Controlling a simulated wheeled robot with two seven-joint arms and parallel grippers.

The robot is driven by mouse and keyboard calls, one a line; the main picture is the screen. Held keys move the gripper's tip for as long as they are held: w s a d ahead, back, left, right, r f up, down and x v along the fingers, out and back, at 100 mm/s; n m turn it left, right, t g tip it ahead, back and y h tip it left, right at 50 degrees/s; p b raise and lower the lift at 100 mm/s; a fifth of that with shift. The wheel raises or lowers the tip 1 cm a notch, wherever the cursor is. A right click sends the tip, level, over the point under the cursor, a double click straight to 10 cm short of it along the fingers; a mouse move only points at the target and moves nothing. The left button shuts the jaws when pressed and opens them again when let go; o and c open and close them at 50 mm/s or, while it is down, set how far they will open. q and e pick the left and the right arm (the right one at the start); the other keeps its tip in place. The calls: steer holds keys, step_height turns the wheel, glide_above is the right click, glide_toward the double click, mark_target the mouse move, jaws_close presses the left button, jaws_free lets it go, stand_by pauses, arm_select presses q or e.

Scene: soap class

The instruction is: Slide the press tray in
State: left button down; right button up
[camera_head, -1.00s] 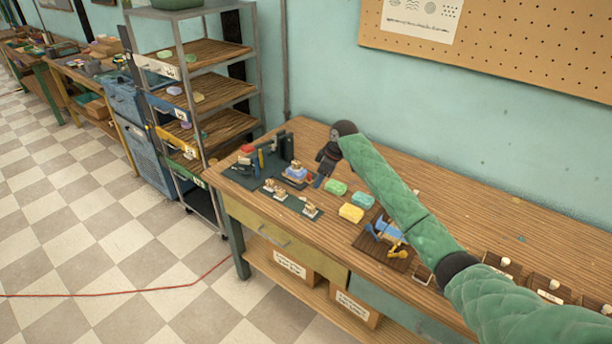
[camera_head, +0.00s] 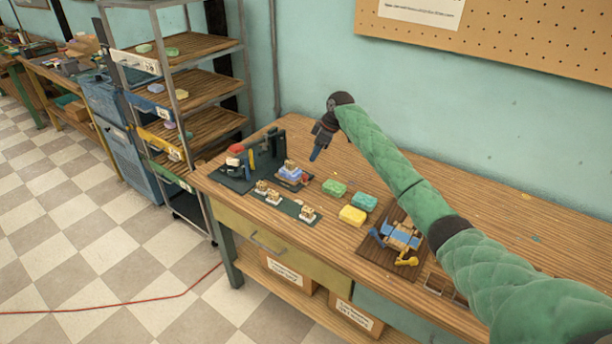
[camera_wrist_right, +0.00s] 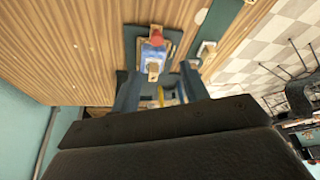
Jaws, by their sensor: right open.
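The press (camera_head: 268,152), with dark uprights, stands on a dark green base at the left end of the bench. Beside it, a small dark press tray (camera_head: 305,181) carries a blue soap bar (camera_head: 288,176) with a wooden stamp on top. In the right wrist view the tray (camera_wrist_right: 172,42) and blue soap (camera_wrist_right: 151,55) lie just beyond my open fingers. My right gripper (camera_head: 315,153) is above the back of the bench, behind and right of the tray, apart from it in the head view. My left gripper is out of view.
A dark strip with several small wooden stamps (camera_head: 284,204) lies in front of the tray. Green (camera_head: 334,188), teal (camera_head: 364,202) and yellow (camera_head: 352,215) soaps lie to the right. A wooden board (camera_head: 372,252) holds a blue item. A shelf rack (camera_head: 205,88) stands left of the bench.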

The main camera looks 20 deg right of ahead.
mark_target(292, 167)
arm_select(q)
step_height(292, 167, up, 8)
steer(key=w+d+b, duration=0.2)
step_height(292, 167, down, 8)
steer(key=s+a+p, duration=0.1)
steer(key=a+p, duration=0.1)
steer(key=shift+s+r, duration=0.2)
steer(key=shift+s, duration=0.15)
arm_select(e)
steer(key=shift+d+f+x, duration=0.1)
steer(key=shift+d+x, duration=0.1)
steer(key=shift+x, duration=1.65)
steer(key=shift+d+f+x, duration=0.1)
steer(key=shift+d+x, duration=0.05)
steer(key=shift+x, duration=1.65)
steer(key=shift+d+x, duration=0.2)
steer(key=shift+x, duration=1.65)
steer(key=shift+s, duration=0.1)
